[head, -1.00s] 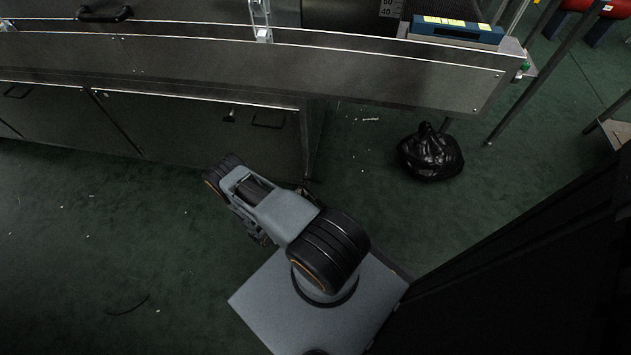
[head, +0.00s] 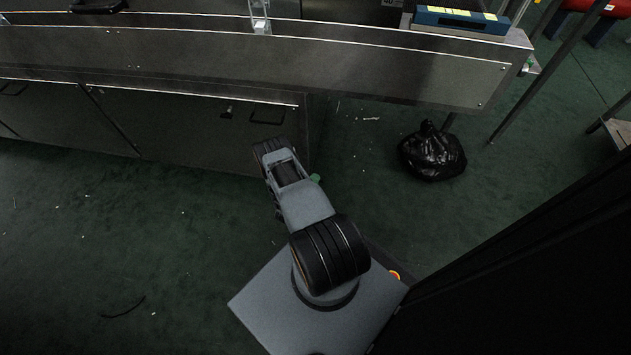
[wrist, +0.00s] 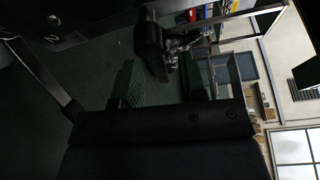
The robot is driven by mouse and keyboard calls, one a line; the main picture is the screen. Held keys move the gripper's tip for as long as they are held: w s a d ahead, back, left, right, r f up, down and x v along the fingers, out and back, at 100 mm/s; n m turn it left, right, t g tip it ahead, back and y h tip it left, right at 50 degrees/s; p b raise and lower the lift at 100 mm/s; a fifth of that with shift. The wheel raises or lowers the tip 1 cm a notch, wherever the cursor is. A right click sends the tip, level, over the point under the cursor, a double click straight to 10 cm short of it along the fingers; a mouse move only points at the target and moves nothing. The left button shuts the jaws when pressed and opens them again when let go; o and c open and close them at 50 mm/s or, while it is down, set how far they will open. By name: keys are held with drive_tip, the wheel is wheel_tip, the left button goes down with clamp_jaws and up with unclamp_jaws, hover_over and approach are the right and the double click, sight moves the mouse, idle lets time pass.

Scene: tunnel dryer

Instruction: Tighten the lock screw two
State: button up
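In the wrist view, a small round dark fitting (wrist: 54,19) sits on a dark panel at the upper left, beside a pale "2" mark. It is small and dim, so I cannot tell whether it is lock screw two or how tight it is. In the head view my arm reaches toward the lower cabinet and largely hides the gripper; a small green bit shows beside the arm.
A long metal side panel (head: 390,68) runs over dark lower cabinets (head: 190,125). A blue box (head: 460,19) rests at its right end. A black bag (head: 432,154) lies on the green floor, near a metal leg. A dark upright fills the lower right. Floor at left is mostly clear.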

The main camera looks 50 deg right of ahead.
drive_tip(key=shift+w+d, duration=0.1)
drive_tip(key=shift+d, duration=0.55)
clamp_jaws()
